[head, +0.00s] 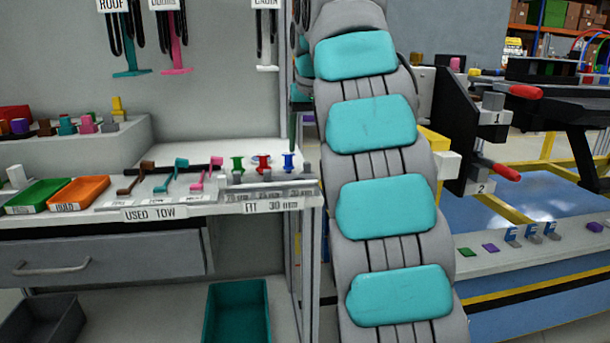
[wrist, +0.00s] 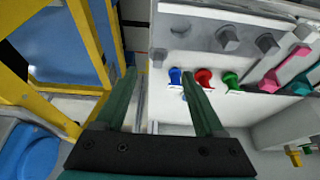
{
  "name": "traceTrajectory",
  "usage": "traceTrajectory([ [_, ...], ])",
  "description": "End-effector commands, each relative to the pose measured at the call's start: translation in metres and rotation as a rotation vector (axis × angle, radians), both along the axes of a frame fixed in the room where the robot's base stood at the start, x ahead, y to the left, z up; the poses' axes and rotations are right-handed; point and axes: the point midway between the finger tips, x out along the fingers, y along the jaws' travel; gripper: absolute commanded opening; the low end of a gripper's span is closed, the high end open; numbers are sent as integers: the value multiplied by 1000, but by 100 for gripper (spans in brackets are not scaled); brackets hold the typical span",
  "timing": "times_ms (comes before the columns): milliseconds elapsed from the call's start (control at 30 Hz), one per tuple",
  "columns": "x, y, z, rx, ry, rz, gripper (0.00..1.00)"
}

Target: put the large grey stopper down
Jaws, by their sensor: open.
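Grey stoppers stand in the front strip of the bench marked "FIT 30 mm". The one at the strip's right end (head: 306,169) looks the tallest in the head view. Two others, a middle one (head: 267,175) and a left one (head: 236,180), stand beside it. The wrist view shows grey stoppers (wrist: 227,38) (wrist: 266,44) near the top; I cannot tell from it which is the large one. My gripper (wrist: 160,75) is open, with nothing between its dark green fingers.
Blue (wrist: 176,78), red (wrist: 204,78) and green (wrist: 231,81) spools stand beside the strip, close to one finger. Pink and other hooked parts lie farther along the bench. A yellow frame (wrist: 92,45) stands at the left in the wrist view.

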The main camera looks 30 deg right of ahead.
Motion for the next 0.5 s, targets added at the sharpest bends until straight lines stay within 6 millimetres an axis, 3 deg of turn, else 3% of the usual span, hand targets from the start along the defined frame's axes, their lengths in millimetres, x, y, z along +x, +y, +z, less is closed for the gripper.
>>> traceTrajectory([
  [500,14,-6,-31,-5,-4,1,71],
])
